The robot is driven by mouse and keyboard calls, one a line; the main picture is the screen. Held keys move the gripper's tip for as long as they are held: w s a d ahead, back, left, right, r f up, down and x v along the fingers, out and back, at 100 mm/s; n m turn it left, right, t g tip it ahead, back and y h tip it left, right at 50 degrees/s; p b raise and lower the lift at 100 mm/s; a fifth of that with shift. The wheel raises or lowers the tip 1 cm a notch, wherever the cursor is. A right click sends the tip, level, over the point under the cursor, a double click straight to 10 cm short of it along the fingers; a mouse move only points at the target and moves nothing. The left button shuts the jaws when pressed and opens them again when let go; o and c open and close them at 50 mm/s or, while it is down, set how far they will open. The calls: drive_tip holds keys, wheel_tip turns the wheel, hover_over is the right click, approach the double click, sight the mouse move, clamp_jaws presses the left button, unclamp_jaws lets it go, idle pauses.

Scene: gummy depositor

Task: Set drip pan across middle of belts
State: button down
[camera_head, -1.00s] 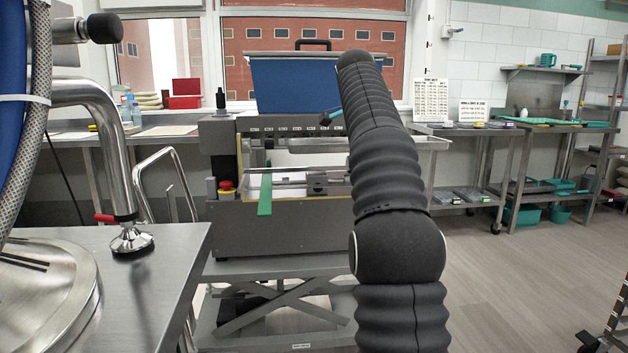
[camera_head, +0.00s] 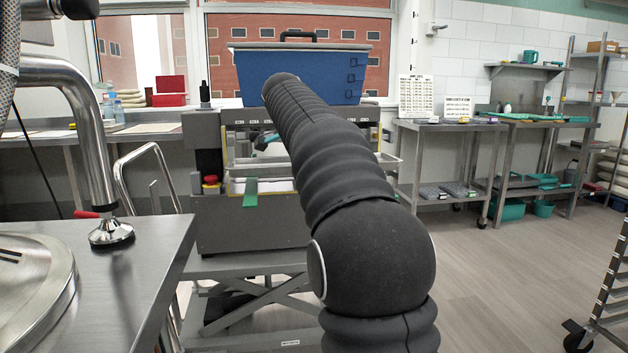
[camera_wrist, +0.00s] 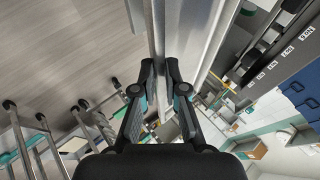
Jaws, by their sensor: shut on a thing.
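The drip pan looks like a long, shallow silver tray (camera_head: 389,166) in the head view, spanning the front of the depositor machine, with its middle behind my arm. In the wrist view, its metal side (camera_wrist: 203,45) runs up from between my fingers. My gripper (camera_wrist: 161,68) is shut on the pan's edge. In the head view, only a small dark and teal part of my gripper (camera_head: 266,141) shows beside my arm. The pan appears over the belt area, behind a green strip (camera_head: 250,192). The belts are largely hidden, and I cannot tell whether the pan touches them.
The grey depositor (camera_head: 250,225) has a blue hopper (camera_head: 345,74) above and a red stop button (camera_head: 211,181) at left. A steel table (camera_head: 150,265) stands near left. A side bench (camera_head: 447,127) stands at right. Open floor (camera_head: 500,270) lies at right.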

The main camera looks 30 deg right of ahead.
drive_tip(key=shift+f+b, duration=0.3)
drive_tip(key=shift+f, duration=1.55)
drive_tip(key=c, duration=1.2)
unclamp_jaws()
drive_tip(key=v, duration=1.2)
drive_tip(key=shift+s, duration=0.1)
